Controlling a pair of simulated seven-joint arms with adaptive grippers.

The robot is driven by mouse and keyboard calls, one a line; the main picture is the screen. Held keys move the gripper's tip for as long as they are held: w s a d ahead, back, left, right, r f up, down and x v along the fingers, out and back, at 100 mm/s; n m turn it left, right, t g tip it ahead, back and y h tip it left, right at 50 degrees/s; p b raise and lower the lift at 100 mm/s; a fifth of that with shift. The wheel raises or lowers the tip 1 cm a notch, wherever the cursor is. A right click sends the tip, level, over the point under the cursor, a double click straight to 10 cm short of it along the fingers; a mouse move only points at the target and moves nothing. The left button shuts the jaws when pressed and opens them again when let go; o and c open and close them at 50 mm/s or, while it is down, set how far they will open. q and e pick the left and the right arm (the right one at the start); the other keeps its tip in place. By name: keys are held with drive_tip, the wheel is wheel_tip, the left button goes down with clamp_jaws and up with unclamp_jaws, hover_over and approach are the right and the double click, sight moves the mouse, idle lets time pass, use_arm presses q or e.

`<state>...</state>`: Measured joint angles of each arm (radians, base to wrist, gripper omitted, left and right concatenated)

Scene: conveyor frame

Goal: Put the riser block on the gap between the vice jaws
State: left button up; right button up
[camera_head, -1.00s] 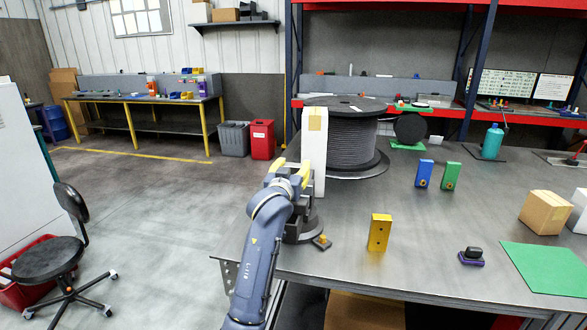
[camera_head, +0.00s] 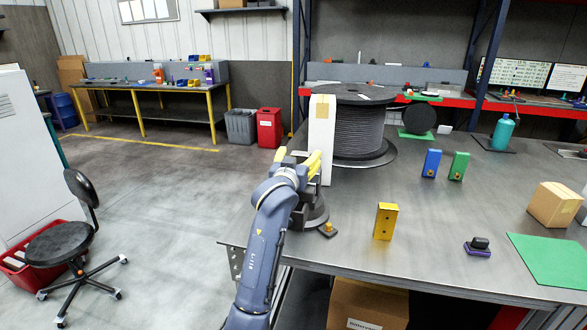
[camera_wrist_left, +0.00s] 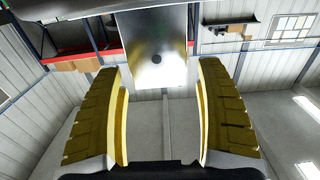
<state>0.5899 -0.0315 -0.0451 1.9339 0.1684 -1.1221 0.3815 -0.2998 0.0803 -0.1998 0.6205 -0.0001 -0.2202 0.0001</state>
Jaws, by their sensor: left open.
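The vice (camera_head: 312,212) is a dark body on a round base near the table's left edge, largely hidden by my left arm; its jaw gap cannot be made out. My left gripper (camera_head: 299,163) is in front of and above it, with yellow fingers apart. The left wrist view shows the open, empty fingers (camera_wrist_left: 162,115) and a shiny metal part with a dark hole (camera_wrist_left: 157,58) beyond them. I cannot tell for certain which thing is the riser block; a yellow block with holes (camera_head: 385,222) stands upright on the table, right of the vice. My right gripper is out of view.
A tall white box (camera_head: 320,150) stands close behind my left gripper, before a large cable spool (camera_head: 360,130). Blue (camera_head: 431,163) and green (camera_head: 458,166) blocks stand farther back. A purple-black item (camera_head: 477,247), green mat (camera_head: 552,262) and carton (camera_head: 553,204) lie right.

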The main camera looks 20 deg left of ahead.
use_arm(q)
drive_tip(key=s, duration=1)
drive_tip(key=shift+s+d, duration=0.3)
drive_tip(key=shift+o, duration=0.5)
